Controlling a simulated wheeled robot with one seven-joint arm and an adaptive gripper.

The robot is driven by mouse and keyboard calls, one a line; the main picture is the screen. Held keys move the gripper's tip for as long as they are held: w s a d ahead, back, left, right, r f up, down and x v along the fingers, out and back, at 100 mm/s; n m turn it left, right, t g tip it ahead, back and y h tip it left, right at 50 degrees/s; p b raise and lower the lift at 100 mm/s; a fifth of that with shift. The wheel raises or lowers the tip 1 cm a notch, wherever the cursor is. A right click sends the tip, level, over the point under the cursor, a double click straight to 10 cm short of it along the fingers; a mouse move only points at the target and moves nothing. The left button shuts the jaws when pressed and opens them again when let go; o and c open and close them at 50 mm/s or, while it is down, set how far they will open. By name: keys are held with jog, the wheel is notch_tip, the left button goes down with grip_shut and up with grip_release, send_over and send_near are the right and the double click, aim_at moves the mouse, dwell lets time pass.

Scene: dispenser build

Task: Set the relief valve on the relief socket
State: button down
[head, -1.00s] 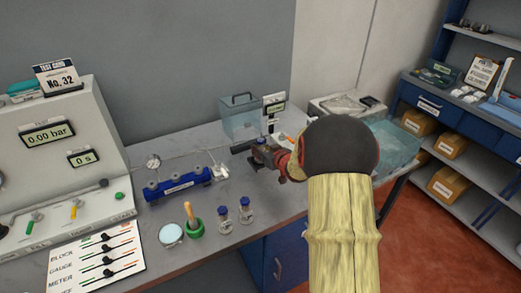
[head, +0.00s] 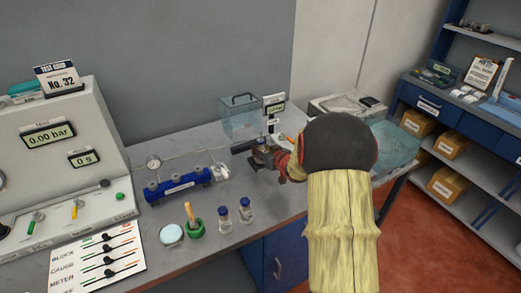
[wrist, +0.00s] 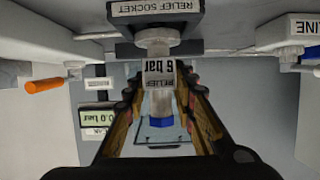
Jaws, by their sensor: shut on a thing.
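The relief valve (wrist: 160,83), a pale cylinder with a "6 bar RELIEF" label and a blue end (wrist: 160,122), lies between the fingers of my gripper (wrist: 158,92) in the wrist view. My gripper is shut on it. The relief socket (wrist: 157,37) is a whitish round fitting under a dark block labelled "RELIEF SOCKET" at the top. The valve is lined up with the socket, its labelled end right at the fitting; I cannot tell if they touch. In the head view my gripper (head: 268,157) is over the bench's back right, and I cannot make out valve or socket there.
A blue manifold (head: 180,185) with a gauge stands left of my gripper. A clear box (head: 240,117) is behind. An orange-tipped lever (wrist: 45,86) sticks out at the left in the wrist view.

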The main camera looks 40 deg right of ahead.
jog(key=shift+f+b, duration=0.4)
jog(key=shift+f, duration=0.2)
dwell(0.4)
jog(key=c, duration=1.7)
grip_release()
jog(key=shift+c, duration=0.2)
jog(key=shift+p+v, duration=1.55)
jog(key=shift+v, duration=1.15)
jog(key=shift+p+v, duration=1.5)
jog(key=shift+v, duration=1.3)
